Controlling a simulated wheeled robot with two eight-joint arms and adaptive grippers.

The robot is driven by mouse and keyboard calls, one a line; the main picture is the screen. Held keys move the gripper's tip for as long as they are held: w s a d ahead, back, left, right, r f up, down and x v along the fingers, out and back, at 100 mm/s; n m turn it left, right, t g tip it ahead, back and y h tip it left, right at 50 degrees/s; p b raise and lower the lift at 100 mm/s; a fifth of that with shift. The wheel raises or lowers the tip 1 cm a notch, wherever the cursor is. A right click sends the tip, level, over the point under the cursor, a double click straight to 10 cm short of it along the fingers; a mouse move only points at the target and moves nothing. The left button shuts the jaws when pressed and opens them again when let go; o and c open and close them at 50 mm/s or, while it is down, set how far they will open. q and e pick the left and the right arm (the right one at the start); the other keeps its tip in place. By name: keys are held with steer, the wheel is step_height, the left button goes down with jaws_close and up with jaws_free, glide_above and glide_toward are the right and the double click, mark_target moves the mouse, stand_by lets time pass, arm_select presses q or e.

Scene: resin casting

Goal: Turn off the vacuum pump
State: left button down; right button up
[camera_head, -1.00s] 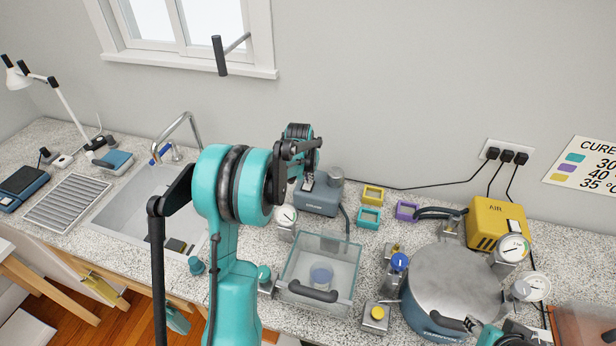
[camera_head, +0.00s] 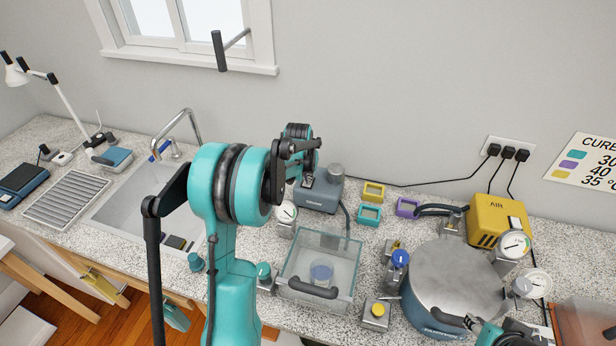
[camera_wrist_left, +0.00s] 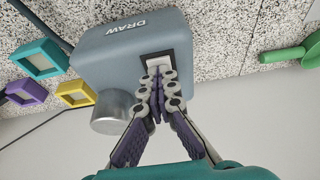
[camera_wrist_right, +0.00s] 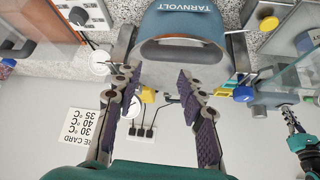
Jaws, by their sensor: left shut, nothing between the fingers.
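The vacuum pump (camera_head: 318,196) is a grey-blue box with a silver cylinder on it, standing against the wall at the back of the counter. My right gripper (camera_wrist_right: 158,84) is open and empty near the blue TARNVOLT pot (camera_wrist_right: 185,22).
A clear chamber (camera_head: 320,270) with a cup inside stands in front of the pump. Yellow, teal and purple frames (camera_head: 374,192) lie right of it. The lidded pot (camera_head: 455,280), valves, gauges and yellow AIR unit (camera_head: 497,220) crowd the right. A sink (camera_head: 150,205) lies left.

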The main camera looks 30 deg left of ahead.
mark_target(307, 186)
arm_select(q)
steer(key=shift+r, duration=0.3)
steer(key=p+v, duration=0.2)
steer(key=v, duration=0.1)
steer(key=p+v, duration=0.1)
steer(key=shift+w+r, duration=0.25)
steer(key=shift+r, duration=0.25)
steer(key=p+v, duration=0.1)
steer(key=v, duration=0.7)
steer(key=shift+r, duration=0.25)
steer(key=shift+s, duration=0.15)
steer(key=w+n+p, duration=0.1)
steer(key=n, duration=0.5)
steer(key=w+a+n+g+p, duration=0.1)
steer(key=n, duration=0.5)
steer(key=w+r+n+g+p, duration=0.1)
steer(key=w+n, duration=0.1)
steer(key=n, duration=0.4)
steer(key=shift+a, duration=0.15)
